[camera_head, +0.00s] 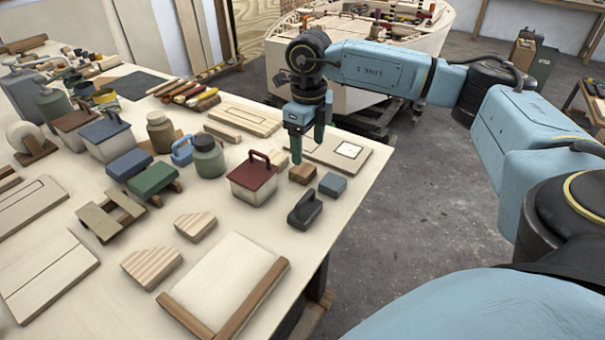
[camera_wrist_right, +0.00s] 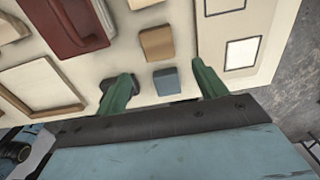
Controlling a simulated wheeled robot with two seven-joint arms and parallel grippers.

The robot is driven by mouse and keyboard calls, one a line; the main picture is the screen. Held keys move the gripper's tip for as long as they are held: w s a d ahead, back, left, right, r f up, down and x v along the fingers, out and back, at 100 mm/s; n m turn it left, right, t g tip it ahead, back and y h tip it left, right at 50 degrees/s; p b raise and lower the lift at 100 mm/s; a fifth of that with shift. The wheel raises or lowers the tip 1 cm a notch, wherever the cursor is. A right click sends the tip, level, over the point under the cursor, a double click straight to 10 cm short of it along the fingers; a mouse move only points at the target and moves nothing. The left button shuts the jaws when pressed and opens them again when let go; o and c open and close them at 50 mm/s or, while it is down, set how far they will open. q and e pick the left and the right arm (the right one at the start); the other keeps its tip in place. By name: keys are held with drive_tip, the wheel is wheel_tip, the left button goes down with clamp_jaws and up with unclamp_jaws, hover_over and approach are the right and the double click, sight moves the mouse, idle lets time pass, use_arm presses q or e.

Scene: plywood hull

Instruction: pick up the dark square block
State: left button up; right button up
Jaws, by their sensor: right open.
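A small blue-grey square block (camera_head: 332,185) lies near the right edge of the workbench; it also shows in the right wrist view (camera_wrist_right: 167,81). A brown wooden block (camera_head: 302,173) lies beside it, also seen in the wrist view (camera_wrist_right: 157,43). Which of the two is the dark square block I cannot tell for sure. My right gripper (camera_head: 308,148) points down over the bench by these blocks, with its green fingers apart and nothing between them. In the wrist view the blue-grey block shows between the fingers (camera_wrist_right: 162,72), not gripped. My left gripper is not in view.
A black handled tool (camera_head: 304,212) and a red-lidded box (camera_head: 253,180) stand close to the blocks. A board with a white square (camera_head: 348,150) lies behind them. Jars, boxes and wood pieces crowd the left. Open floor (camera_head: 400,230) lies right of the bench edge.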

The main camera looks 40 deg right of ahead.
sight(303, 168)
drive_tip(key=shift+f, duration=0.8)
drive_tip(key=f, duration=0.2)
drive_tip(key=w+f, duration=0.1)
drive_tip(key=f, duration=0.1)
drive_tip(key=shift+w+a+f, duration=0.1)
drive_tip(key=shift+w+a, duration=0.05)
drive_tip(key=shift+f, duration=0.55)
drive_tip(key=c, duration=1.1)
